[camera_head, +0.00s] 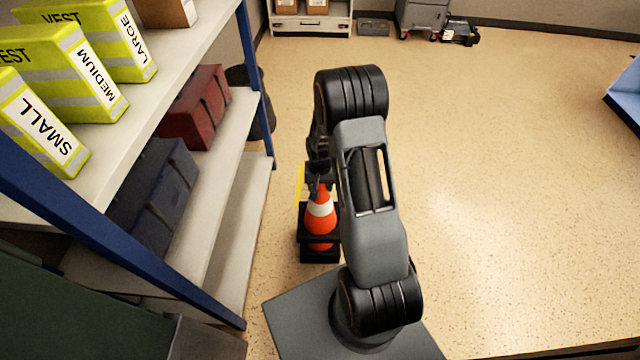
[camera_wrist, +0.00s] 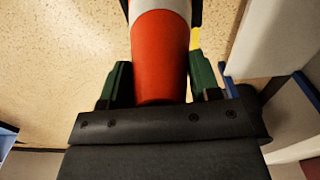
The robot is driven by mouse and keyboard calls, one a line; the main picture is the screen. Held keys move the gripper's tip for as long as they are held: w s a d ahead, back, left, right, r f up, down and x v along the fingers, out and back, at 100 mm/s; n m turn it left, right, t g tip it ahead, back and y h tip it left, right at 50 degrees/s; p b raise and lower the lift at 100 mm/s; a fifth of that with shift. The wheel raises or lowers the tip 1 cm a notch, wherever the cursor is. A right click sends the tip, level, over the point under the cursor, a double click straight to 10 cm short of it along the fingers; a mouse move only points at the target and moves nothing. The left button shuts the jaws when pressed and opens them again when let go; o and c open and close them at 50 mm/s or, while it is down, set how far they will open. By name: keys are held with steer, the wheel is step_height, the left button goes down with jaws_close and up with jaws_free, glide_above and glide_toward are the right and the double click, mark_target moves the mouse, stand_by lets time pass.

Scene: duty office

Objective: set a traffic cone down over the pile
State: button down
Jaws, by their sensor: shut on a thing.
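An orange traffic cone with a white band (camera_head: 320,209) is upright in my gripper (camera_head: 319,172), low over the floor beside the shelf. Below its black base, a strip of orange (camera_head: 320,246) and another black base (camera_head: 320,257) show, which look like the pile. The held cone is over or around the pile's top; I cannot tell whether it rests on it. In the wrist view, the green fingers of my gripper (camera_wrist: 161,82) are shut on the cone's orange upper part (camera_wrist: 159,50). The pile is hidden there.
A shelf with a blue post (camera_head: 257,85) stands close on the left. It holds yellow vest packs (camera_head: 62,75), a red case (camera_head: 190,108) and a dark blue case (camera_head: 150,195). A yellow strip (camera_head: 301,181) shows behind the cone. The floor on the right is clear.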

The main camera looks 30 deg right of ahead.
steer(key=shift+f+b, duration=3.25)
steer(key=shift+f, duration=1.45)
steer(key=shift+c, duration=1.2)
jaws_free()
steer(key=shift+f, duration=0.1)
step_height(320, 180, up, 14)
steer(key=p, duration=0.4)
steer(key=shift+p, duration=0.4)
steer(key=shift+f, duration=0.1)
